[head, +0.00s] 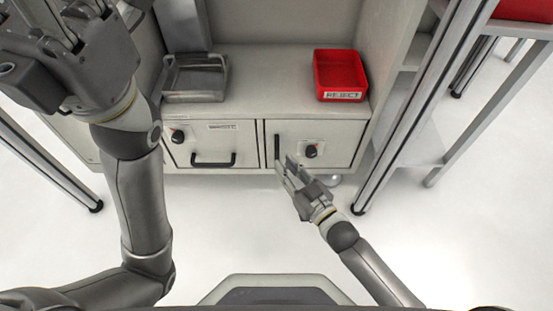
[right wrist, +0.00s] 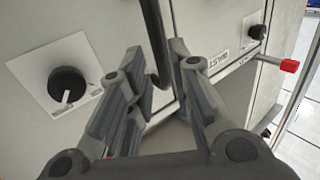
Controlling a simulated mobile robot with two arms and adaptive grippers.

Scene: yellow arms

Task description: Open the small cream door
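The small cream door (head: 345,130) is the right front of the low cream cabinet and looks closed. It has a dark upright handle (head: 277,146) near its left edge and a black knob (head: 312,150). My right gripper (head: 285,168) is at the lower end of that handle. In the right wrist view, my right gripper (right wrist: 160,75) has its fingers apart, with the dark handle (right wrist: 158,50) showing between and beyond them. I cannot tell whether a finger touches it. The knob (right wrist: 67,85) shows at left there. My left gripper (head: 65,40) is raised at upper left, its fingertips partly cut off.
Left of the door is a drawer front (head: 212,143) with a knob and a black handle. A metal tray (head: 196,97) and a red bin (head: 340,72) stand on the cabinet top. Metal frame posts stand at both sides. The white floor in front is mostly clear.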

